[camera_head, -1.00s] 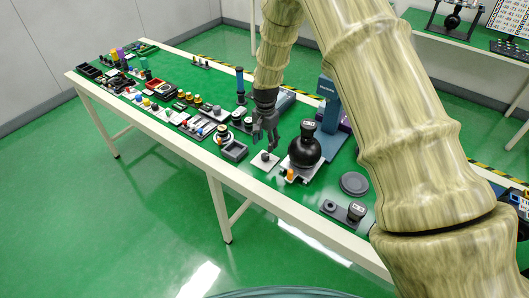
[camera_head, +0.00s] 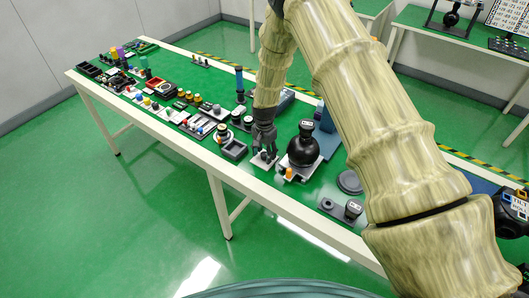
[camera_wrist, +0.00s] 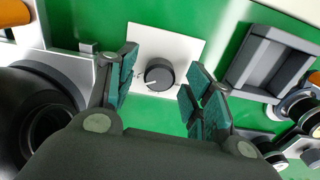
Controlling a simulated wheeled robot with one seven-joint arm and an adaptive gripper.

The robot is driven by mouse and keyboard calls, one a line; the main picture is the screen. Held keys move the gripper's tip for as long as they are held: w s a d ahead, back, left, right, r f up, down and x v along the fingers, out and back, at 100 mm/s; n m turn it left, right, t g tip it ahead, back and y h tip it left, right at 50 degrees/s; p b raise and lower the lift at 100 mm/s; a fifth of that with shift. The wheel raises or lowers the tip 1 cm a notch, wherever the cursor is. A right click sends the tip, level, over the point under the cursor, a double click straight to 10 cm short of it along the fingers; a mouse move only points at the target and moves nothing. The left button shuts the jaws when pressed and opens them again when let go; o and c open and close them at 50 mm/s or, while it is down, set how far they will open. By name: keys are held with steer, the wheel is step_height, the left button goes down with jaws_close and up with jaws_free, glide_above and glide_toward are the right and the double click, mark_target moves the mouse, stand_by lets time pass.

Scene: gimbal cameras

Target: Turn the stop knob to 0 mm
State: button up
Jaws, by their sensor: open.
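The stop knob looks to be the small dark round knob (camera_wrist: 159,75) on a white square plate (camera_wrist: 185,47), seen in the wrist view, with a light pointer line toward its lower left. Marks on the plate are too small to read. My gripper (camera_wrist: 160,88) is open, with its teal-padded fingers on either side of the knob and apart from it. In the head view my gripper (camera_head: 264,150) points down over the white plate (camera_head: 257,165) and partly hides the knob.
A black round flask-like object (camera_head: 303,147) stands close to the right of my gripper. A grey open box (camera_head: 234,150) sits close to the left. Several small parts crowd the left of the table. The front table edge (camera_head: 290,206) is near.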

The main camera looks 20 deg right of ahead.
steer(key=c, duration=1)
steer(key=shift+n, duration=0.3)
steer(key=n+b, duration=0.2)
steer(key=n, duration=0.1)
steer(key=shift+f, duration=0.1)
steer(key=n+b, duration=0.2)
steer(key=n, duration=0.4)
steer(key=shift+n+b, duration=0.4)
steer(key=n+b, duration=0.1)
steer(key=n, duration=0.5)
steer(key=shift+d, duration=0.15)
steer(key=n, duration=0.3)
steer(key=shift+n, duration=0.4)
steer(key=shift+n+b, duration=0.35)
steer(key=shift+n, duration=1.45)
